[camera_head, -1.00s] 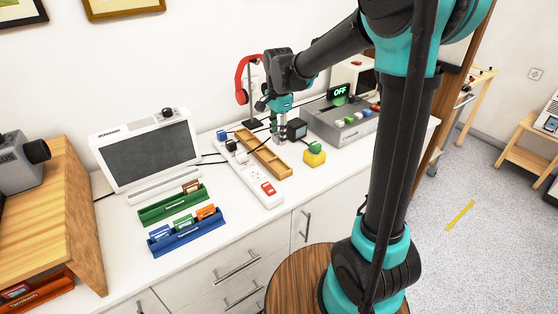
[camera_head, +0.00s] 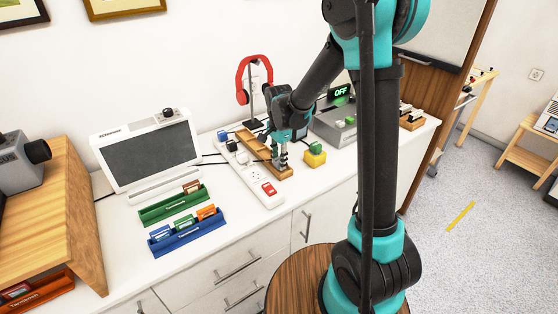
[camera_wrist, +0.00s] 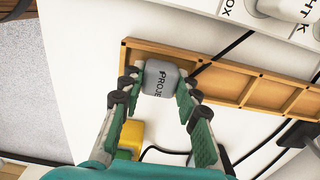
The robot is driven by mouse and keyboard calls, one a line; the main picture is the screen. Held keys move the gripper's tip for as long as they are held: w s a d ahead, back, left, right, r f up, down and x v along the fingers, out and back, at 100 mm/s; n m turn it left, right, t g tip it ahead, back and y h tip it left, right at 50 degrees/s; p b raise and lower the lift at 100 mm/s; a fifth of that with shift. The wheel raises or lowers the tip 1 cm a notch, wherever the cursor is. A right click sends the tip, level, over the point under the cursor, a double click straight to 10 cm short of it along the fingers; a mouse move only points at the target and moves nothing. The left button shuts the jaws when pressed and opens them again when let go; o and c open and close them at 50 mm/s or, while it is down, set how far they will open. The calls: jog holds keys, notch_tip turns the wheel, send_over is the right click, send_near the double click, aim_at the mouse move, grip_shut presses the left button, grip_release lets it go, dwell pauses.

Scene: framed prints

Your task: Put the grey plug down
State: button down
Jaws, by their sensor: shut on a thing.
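The grey plug (camera_wrist: 160,78), with dark lettering that starts "PROJE", is between my fingertips in the wrist view. My gripper (camera_wrist: 154,90) is shut on it. The plug overlaps the end part of the wooden compartment tray (camera_wrist: 228,82); I cannot tell whether it touches the tray floor. In the head view my gripper (camera_head: 280,164) points down at the near end of the tray (camera_head: 250,143), and the plug is largely hidden there by the fingers.
A white power strip (camera_head: 250,178) with a red switch lies left of the tray.

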aim_at(279, 159)
jog(key=c, duration=1.4)
grip_release()
jog(key=shift+f, duration=0.1)
notch_tip(279, 159, up, 12)
jog(key=s+d+f+n+t, duration=0.2)
jog(key=s+d+f+n, duration=0.3)
jog(key=s+d, duration=0.4)
jog(key=s+d+f+n+t, duration=0.2)
jog(key=s+d+f+n, duration=0.3)
jog(key=s+d, duration=0.4)
jog(key=shift+s+f+n, duration=0.25)
jog(key=shift+s+n, duration=0.35)
jog(key=shift+s, duration=0.25)
